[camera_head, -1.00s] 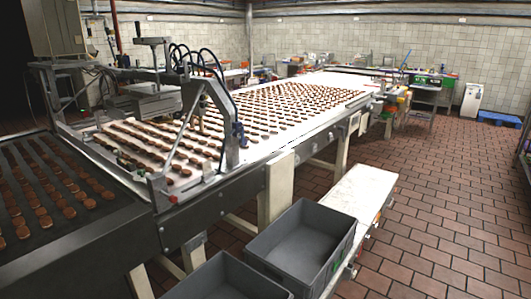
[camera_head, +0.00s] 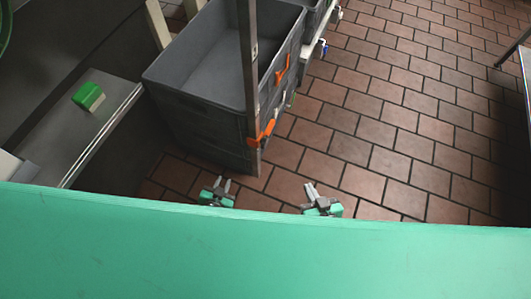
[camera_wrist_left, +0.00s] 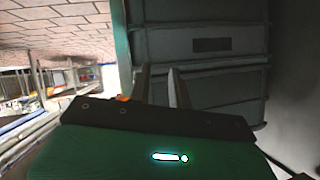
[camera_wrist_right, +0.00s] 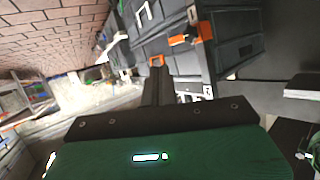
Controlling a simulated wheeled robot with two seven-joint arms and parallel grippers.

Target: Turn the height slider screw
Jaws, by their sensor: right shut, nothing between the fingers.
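The height slider screw is not visible in any view now. My left gripper (camera_head: 222,184) is low above the tiled floor, in front of the grey crates. In the left wrist view its two fingers (camera_wrist_left: 161,78) stand apart with nothing between them, so it is open. My right gripper (camera_head: 309,188) is to the right of it at about the same height. In the right wrist view its fingers (camera_wrist_right: 157,72) are together and hold nothing.
Stacked grey crates (camera_head: 190,105) with orange handles (camera_head: 282,70) stand ahead of my grippers. An upright metal post (camera_head: 249,70) is in front of them. A green-and-white block (camera_head: 88,96) lies on a grey ledge at left. The tiled floor (camera_head: 400,140) at right is clear.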

